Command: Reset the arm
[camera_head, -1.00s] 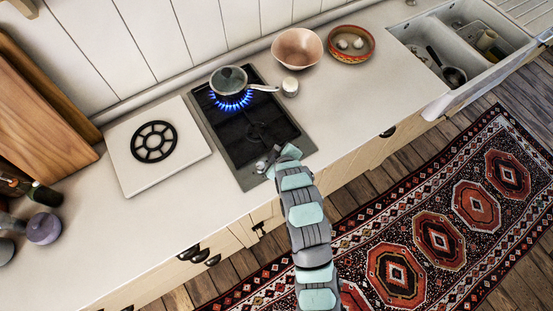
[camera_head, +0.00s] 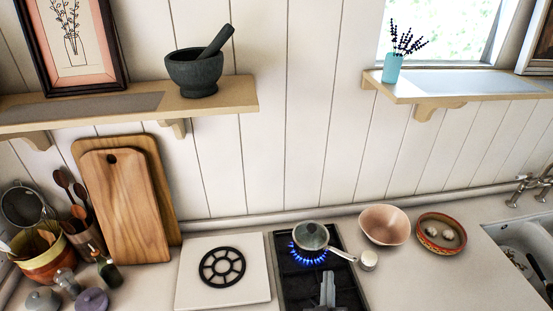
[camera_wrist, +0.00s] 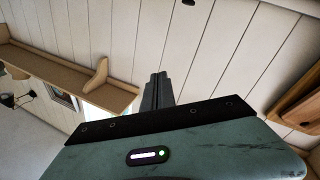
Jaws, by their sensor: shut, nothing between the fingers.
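My gripper (camera_head: 328,280) shows at the bottom edge of the head view, in front of the dark hob (camera_head: 298,291). Its fingers point upward in the picture and most of the arm is out of frame. In the wrist view my gripper (camera_wrist: 158,78) has its narrow fingers together and empty, against the white plank wall (camera_wrist: 185,40).
Cutting boards (camera_head: 126,205) lean left. A wall shelf (camera_head: 228,95) holds a mortar (camera_head: 193,76).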

